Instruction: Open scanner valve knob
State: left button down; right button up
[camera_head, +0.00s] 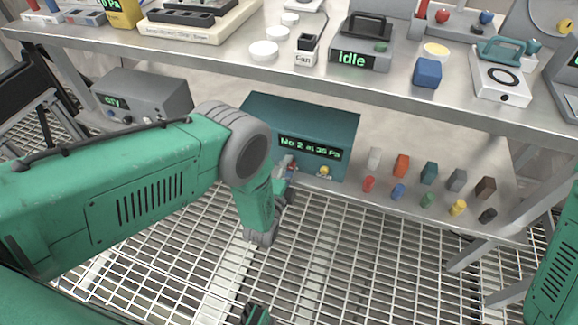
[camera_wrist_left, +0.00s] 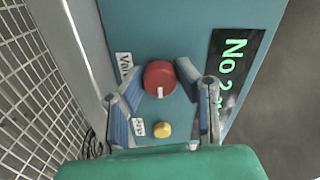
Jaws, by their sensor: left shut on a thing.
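The scanner (camera_head: 345,135) is a teal box under the bench, with a display reading "No 2 at 35 Pa". Its red valve knob (camera_wrist_left: 160,77) shows in the left wrist view, beside a label partly hidden by a finger; a white mark on it runs roughly up and down the picture. My left gripper (camera_head: 286,183) is at the box's lower front, its fingers (camera_wrist_left: 163,88) on either side of the red knob and shut on it. A smaller yellow knob (camera_wrist_left: 162,129) sits between the finger bases; it also shows in the head view (camera_head: 324,171).
The bench top (camera_head: 210,55) above holds several devices, including one reading "Idle" (camera_head: 352,58). A grey box (camera_head: 140,98) stands left of the scanner. Several small coloured blocks and cylinders stand to its right on the lower shelf (camera_head: 490,215). The floor is open grating (camera_head: 350,265).

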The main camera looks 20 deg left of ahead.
pick_arm(q)
jog(key=shift+s+d+f, duration=0.15)
jog(key=shift+d+f, duration=0.05)
jog(key=c, duration=1.2)
grip_release()
jog(key=shift+r, duration=0.1)
jog(key=s, duration=1.1)
jog(key=shift+s+a, duration=0.2)
jog(key=shift+s, duration=0.2)
